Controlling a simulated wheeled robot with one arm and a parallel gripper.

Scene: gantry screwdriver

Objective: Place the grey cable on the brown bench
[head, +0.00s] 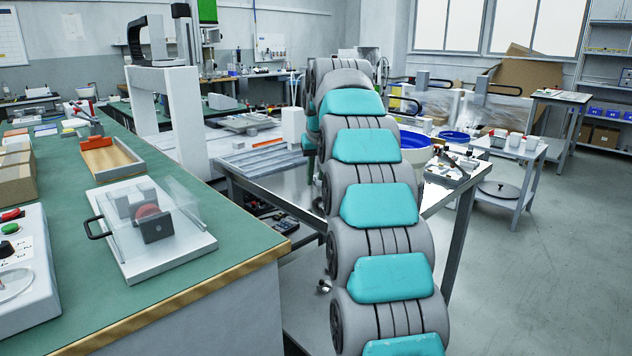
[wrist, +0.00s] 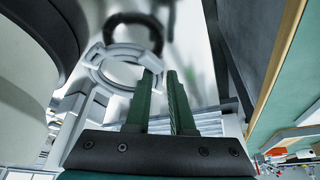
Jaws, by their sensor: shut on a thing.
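In the wrist view, my gripper (wrist: 163,74) has two green fingers close together at a pale grey ring-shaped coil, which looks like the grey cable (wrist: 108,78). The fingers are shut on the coil's right edge, and most of the loop hangs out to the left of them. In the head view my arm hides the gripper and the cable. No bench with a brown top shows. A green-topped bench with a brown wooden edge (head: 190,297) fills the left of the head view. Its brown edge (wrist: 277,62) also shows at the right of the wrist view.
A shiny metal table (head: 290,191) stands behind my arm. The green bench carries a clear-covered fixture (head: 160,220), an orange-edged tray (head: 110,158) and a control box (head: 25,265). Bare green surface lies around the fixture. A dark loop (wrist: 135,20) beyond the cable is unclear. Open floor is at right.

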